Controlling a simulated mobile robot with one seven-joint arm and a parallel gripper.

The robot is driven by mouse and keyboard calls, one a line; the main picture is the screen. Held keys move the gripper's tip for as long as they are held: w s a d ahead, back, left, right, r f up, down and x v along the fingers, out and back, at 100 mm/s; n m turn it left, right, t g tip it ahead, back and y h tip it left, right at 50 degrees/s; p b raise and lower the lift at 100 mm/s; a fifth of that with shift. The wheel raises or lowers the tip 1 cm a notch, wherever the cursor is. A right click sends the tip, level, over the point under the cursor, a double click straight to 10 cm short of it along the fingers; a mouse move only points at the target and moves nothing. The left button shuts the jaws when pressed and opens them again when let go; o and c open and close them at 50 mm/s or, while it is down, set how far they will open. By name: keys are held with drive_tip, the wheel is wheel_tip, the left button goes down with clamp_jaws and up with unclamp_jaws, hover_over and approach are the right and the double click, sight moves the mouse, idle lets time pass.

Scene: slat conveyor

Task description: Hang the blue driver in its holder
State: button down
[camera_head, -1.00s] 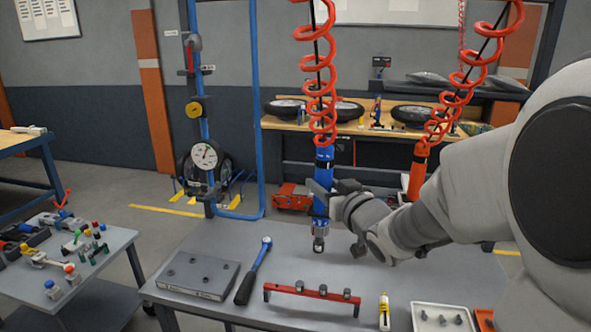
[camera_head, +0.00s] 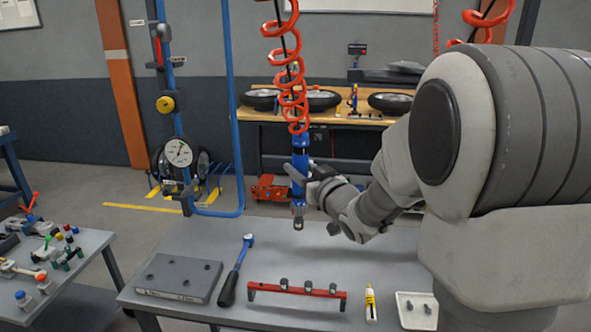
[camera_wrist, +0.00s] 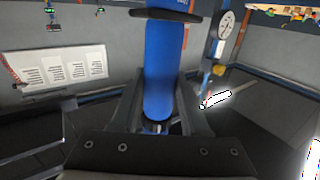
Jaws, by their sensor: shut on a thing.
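The blue driver (camera_head: 300,164) hangs upright from a red coiled hose (camera_head: 288,75), above the back part of the grey table. My gripper (camera_head: 311,185) is shut around its body from the right. In the wrist view the blue barrel (camera_wrist: 166,66) stands between the two fingers of my gripper (camera_wrist: 160,112). The driver's dark nose (camera_head: 298,221) points down, clear of the tabletop. I cannot tell for sure which fitting is its holder. A blue upright frame (camera_head: 231,110) at left carries small labelled fittings and a round dial (camera_head: 179,153).
The grey table (camera_head: 200,240) holds a metal block (camera_head: 178,277), a ratchet wrench (camera_head: 237,268), a red rack (camera_head: 300,290), a yellow-white tube (camera_head: 371,304) and a white tray (camera_head: 417,315). A side cart (camera_head: 85,250) stands left. My arm hides the right side.

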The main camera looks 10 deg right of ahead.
drive_tip(key=w+d, duration=0.2)
drive_tip(key=w, duration=0.6)
drive_tip(key=shift+w+d+f, duration=0.2)
drive_tip(key=shift+d+f, duration=0.05)
drive_tip(key=shift+d, duration=0.15)
idle(0.6)
drive_tip(key=shift+s+p, duration=0.1)
drive_tip(key=shift+p, duration=0.35)
drive_tip(key=shift+f+b, duration=0.8)
drive_tip(key=shift+b, duration=0.1)
idle(1.2)
drive_tip(key=shift+c, duration=1.6)
unclamp_jaws()
drive_tip(key=b+v, duration=0.1)
drive_tip(key=v, duration=1.6)
drive_tip(key=shift+s+r, duration=0.2)
drive_tip(key=shift+r, duration=0.05)
